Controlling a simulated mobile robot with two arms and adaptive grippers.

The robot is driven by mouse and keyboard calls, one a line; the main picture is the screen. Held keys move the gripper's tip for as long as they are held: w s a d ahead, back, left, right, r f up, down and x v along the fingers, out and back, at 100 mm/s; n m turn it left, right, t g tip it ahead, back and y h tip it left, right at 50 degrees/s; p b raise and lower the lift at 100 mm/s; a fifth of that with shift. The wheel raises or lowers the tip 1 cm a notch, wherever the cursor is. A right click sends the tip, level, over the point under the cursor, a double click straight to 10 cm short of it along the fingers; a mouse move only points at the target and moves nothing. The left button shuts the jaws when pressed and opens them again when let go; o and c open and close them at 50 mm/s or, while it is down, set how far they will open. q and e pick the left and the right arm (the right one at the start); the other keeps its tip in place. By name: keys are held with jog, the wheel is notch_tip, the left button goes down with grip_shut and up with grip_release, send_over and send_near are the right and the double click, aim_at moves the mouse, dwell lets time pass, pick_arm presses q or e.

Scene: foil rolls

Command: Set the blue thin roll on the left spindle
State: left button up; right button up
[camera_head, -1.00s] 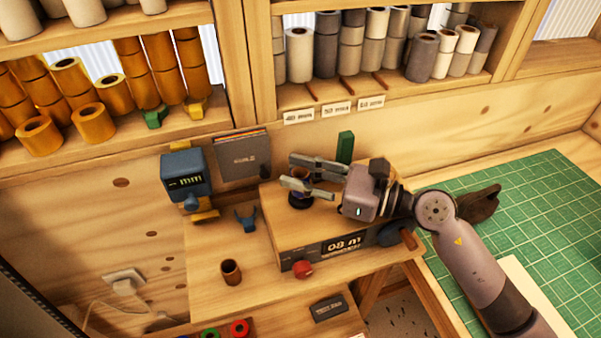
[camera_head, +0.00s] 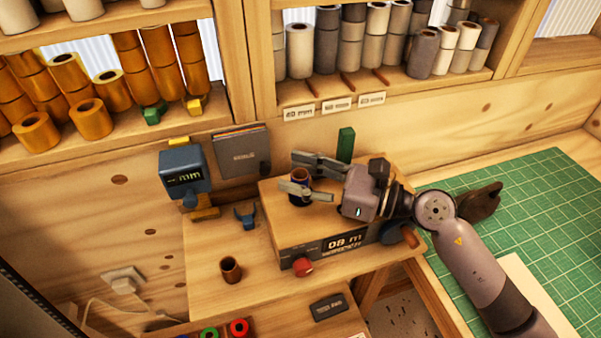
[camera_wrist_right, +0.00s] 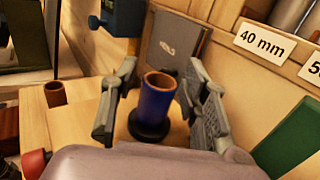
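The blue thin roll (camera_wrist_right: 155,100) stands upright with its brown core opening up, on a round black base (camera_wrist_right: 150,128). In the head view the roll (camera_head: 299,185) is on top of the wooden box with the display, near its left end. My right gripper (camera_head: 308,177) has one finger on each side of the roll. In the right wrist view its fingers (camera_wrist_right: 158,105) are spread, with a gap showing beside the roll on both sides. Whether a spindle pin is inside the roll is hidden. My left gripper is not in view.
A green block (camera_head: 345,145) stands behind my right gripper. A small brown tube (camera_head: 231,270) and a blue forked piece (camera_head: 245,217) are on the lower wood at left. A blue gauge (camera_head: 185,172) stands beyond. The green mat (camera_head: 540,230) at right is largely clear.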

jog(key=shift+o, duration=0.5)
jog(key=shift+d, duration=0.15)
jog(key=v, duration=0.7)
jog(key=shift+d, duration=0.1)
